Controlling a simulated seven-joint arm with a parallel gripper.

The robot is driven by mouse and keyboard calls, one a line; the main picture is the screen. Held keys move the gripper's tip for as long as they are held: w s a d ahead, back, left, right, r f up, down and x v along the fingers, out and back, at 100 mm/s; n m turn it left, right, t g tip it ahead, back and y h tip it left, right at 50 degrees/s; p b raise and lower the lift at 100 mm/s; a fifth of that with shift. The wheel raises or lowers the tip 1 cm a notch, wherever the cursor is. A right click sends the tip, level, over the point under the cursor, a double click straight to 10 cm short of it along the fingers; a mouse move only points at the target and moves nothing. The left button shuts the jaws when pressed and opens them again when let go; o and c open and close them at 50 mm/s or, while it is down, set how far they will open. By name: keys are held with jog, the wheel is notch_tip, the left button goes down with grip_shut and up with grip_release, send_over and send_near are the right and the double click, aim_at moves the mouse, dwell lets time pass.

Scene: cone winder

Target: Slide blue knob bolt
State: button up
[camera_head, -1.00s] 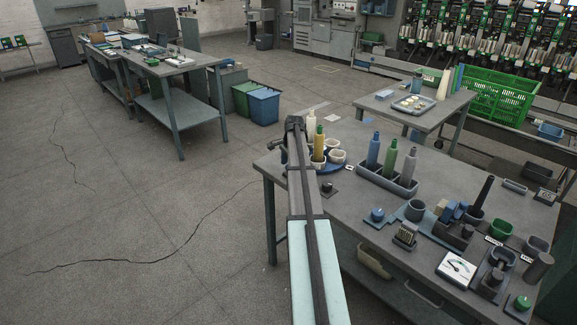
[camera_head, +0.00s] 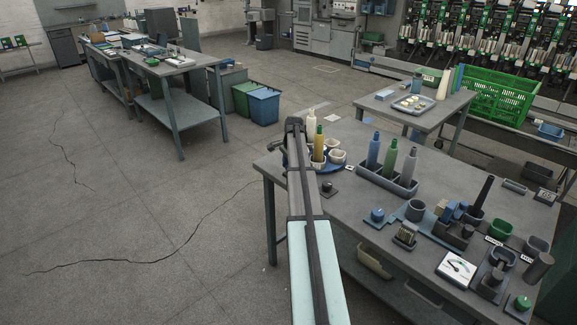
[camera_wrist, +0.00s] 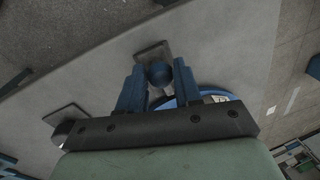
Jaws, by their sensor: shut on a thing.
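In the wrist view, a round blue knob (camera_wrist: 160,74) sits between the two blue fingers of my gripper (camera_wrist: 159,80). The fingers are shut on it from both sides. The knob stands in front of a small dark plate (camera_wrist: 152,52) on the grey table. Its shaft, and how far the bolt is slid, cannot be made out.
A blue round tray (camera_head: 334,168) with white cups and a yellow tube lies close by; its rim shows in the wrist view (camera_wrist: 166,103). A small dark block (camera_head: 328,187) sits nearby. Another blue knob (camera_head: 377,214), bobbins and bins stand further right on the table (camera_head: 345,225).

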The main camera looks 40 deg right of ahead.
jog(key=shift+d, duration=0.1)
grip_shut()
jog(key=shift+d, duration=1.65)
jog(key=o, duration=1.1)
grip_release()
jog(key=shift+r, duration=0.1)
jog(key=s+r, duration=0.1)
jog(key=r, duration=0.8)
jog(key=s+r, duration=0.1)
jog(key=r, duration=0.3)
jog(key=shift+s+a+r, duration=0.2)
jog(key=shift+s+a, duration=0.1)
